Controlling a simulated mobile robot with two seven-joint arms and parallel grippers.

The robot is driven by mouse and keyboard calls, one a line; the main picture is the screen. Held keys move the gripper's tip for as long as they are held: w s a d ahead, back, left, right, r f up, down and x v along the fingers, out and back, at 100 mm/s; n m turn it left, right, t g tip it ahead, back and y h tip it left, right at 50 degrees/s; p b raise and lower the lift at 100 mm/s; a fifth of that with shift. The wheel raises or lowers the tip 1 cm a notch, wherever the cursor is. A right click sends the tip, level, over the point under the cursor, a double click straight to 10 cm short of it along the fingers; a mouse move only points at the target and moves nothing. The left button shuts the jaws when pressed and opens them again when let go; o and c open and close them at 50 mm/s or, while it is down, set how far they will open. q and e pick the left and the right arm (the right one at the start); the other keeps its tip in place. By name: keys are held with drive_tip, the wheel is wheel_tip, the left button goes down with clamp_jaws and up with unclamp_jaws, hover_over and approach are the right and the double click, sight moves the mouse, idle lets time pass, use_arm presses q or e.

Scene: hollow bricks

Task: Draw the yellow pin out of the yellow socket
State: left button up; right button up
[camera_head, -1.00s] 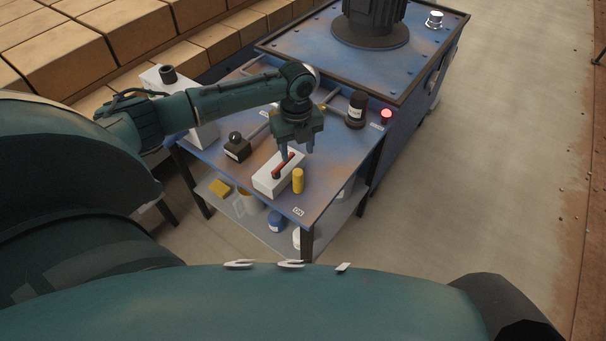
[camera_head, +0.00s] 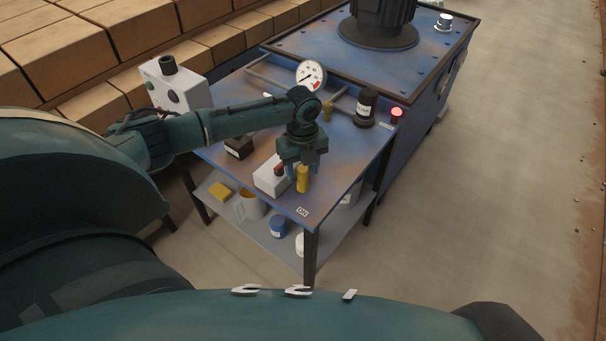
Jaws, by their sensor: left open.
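A yellow upright cylinder (camera_head: 303,182), which looks like the yellow pin, stands near the front of the blue table, at the right end of a white box (camera_head: 268,180). No separate yellow socket can be made out at its foot. My left gripper (camera_head: 303,169) points down over the top of the cylinder. It is open, with a finger on either side of the cylinder's upper part. Whether the fingers touch it cannot be told. My left gripper hides part of the white box and its red lever (camera_head: 279,168). My right gripper is not in view.
A black block (camera_head: 238,147) is left of the white box. A black cylinder (camera_head: 366,108), red lamp (camera_head: 396,113) and round gauge (camera_head: 311,76) are further back. A grey box (camera_head: 175,88) stands back left. The table's front right corner (camera_head: 325,205) is mostly clear.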

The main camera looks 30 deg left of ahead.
use_arm(q)
drive_tip(key=shift+p, duration=0.45)
drive_tip(key=shift+c, duration=0.3)
drive_tip(key=c, duration=0.9)
